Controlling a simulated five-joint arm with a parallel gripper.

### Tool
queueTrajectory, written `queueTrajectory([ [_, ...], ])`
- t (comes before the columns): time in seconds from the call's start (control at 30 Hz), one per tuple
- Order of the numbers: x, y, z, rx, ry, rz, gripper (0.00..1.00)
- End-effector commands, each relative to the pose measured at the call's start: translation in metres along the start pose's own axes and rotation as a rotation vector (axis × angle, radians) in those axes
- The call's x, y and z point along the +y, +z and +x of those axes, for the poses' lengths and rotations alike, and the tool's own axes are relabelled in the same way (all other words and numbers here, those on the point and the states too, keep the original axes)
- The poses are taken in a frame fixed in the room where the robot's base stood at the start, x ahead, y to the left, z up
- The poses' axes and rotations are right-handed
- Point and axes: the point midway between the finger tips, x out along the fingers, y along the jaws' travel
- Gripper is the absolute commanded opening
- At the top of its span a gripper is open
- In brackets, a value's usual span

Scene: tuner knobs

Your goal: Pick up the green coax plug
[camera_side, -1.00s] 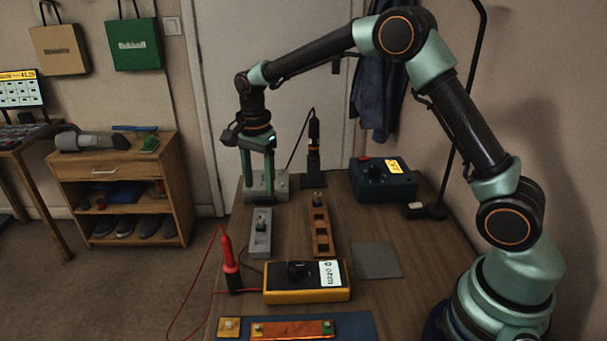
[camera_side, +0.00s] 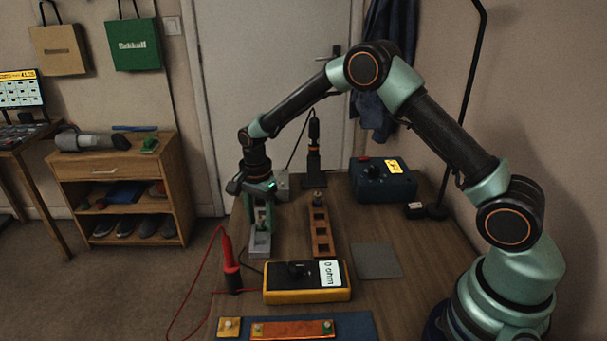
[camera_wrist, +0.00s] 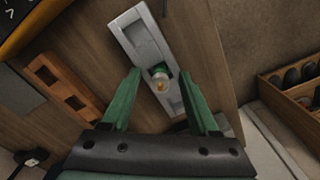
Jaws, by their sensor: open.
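The green coax plug (camera_wrist: 159,76) stands in a slot of the grey holder (camera_wrist: 140,30) in the wrist view. It has a green body and a pale, brassy tip. My gripper (camera_wrist: 160,73) is open, with one green finger on each side of the plug and a gap to both. In the side view my gripper (camera_side: 260,224) is low over the grey holder (camera_side: 260,245), and its fingers largely hide the plug. I cannot tell exactly how far down the fingertips reach along the plug.
A brown holder (camera_side: 321,235) with a small part at its far end stands to the right. A yellow multimeter (camera_side: 305,284) and red probe (camera_side: 231,265) are nearer the camera. A dark teal box (camera_side: 384,182) stands at the back right. A flat grey pad (camera_side: 376,261) lies clear.

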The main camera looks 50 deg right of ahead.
Motion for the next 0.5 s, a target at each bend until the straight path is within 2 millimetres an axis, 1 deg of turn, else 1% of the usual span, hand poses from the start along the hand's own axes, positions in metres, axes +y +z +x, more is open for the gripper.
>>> queueTrajectory([
  [0.13, -0.0002, -0.0001, -0.0003, 0.0, -0.001, 0.0, 0.61],
  [0.17, -0.0002, -0.0002, -0.0004, 0.0, -0.001, 0.0, 0.53],
  [0.2, -0.0001, -0.0002, -0.0004, 0.0, -0.001, 0.0, 0.38],
  [0.27, -0.0002, -0.0002, -0.0005, 0.0, -0.001, 0.0, 0.15],
  [0.3, -0.0001, -0.0002, -0.0005, 0.0, -0.001, 0.0, 0.0],
  [0.5, -0.0002, -0.0002, -0.0007, 0.0, -0.001, 0.0, 0.0],
])
